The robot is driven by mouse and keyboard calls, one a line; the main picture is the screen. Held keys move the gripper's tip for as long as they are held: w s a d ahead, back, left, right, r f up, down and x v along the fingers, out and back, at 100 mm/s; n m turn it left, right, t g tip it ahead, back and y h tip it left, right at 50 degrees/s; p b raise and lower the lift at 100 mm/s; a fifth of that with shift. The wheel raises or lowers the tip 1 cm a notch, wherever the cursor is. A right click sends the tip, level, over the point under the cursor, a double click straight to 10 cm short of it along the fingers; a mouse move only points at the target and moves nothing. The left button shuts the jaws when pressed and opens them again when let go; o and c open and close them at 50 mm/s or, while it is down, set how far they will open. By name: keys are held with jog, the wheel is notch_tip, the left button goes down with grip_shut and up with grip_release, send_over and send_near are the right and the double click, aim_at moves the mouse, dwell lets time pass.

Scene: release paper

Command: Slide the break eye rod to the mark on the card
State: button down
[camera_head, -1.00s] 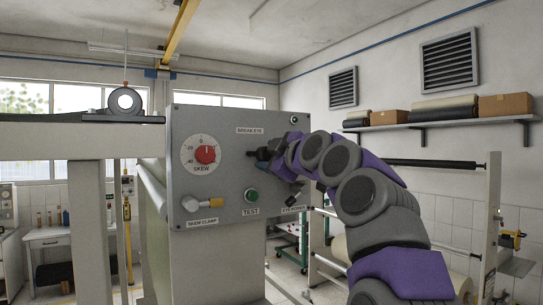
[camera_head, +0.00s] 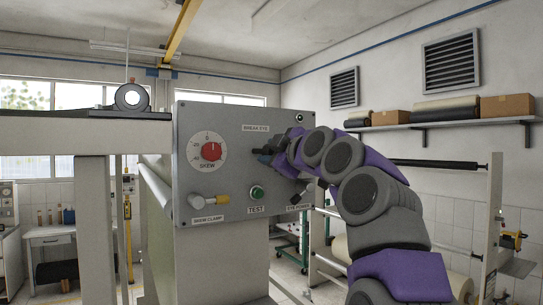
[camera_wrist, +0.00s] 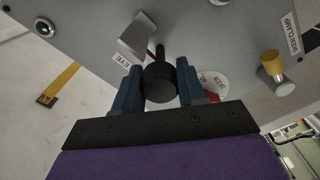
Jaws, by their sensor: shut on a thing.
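In the wrist view, my gripper (camera_wrist: 159,78) has its two blue fingers on either side of a black round knob (camera_wrist: 159,84), shut on it. A thin black rod (camera_wrist: 160,52) runs from the knob toward the grey panel. A pale block (camera_wrist: 139,36) stands on the panel beside the rod, near a label ending in EYE (camera_wrist: 121,60). In the head view, my gripper (camera_head: 271,154) is at the panel's right part, just below the BREAK EYE label (camera_head: 255,128). My fingers and arm hide most of the rod there. I cannot make out a card or its mark.
The grey panel (camera_head: 225,190) carries a red SKEW dial (camera_head: 211,151), a green TEST button (camera_head: 257,193) and a SKEW CLAMP handle (camera_head: 205,201) left of my gripper. A lower right switch sits partly behind my arm. A roller stand (camera_head: 492,210) is at right.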

jog(key=shift+s+d+f+b, duration=0.1)
jog(key=shift+f+b, duration=0.15)
jog(key=shift+b, duration=0.05)
jog(key=shift+s+d+r, duration=0.1)
jog(key=shift+s, duration=0.05)
jog(key=c, duration=1)
grip_release()
jog(key=shift+c, duration=0.2)
jog(key=o, duration=0.4)
jog(key=shift+r, duration=0.1)
jog(key=b+v, duration=0.7)
jog(key=v, duration=1)
jog(key=shift+b, duration=0.3)
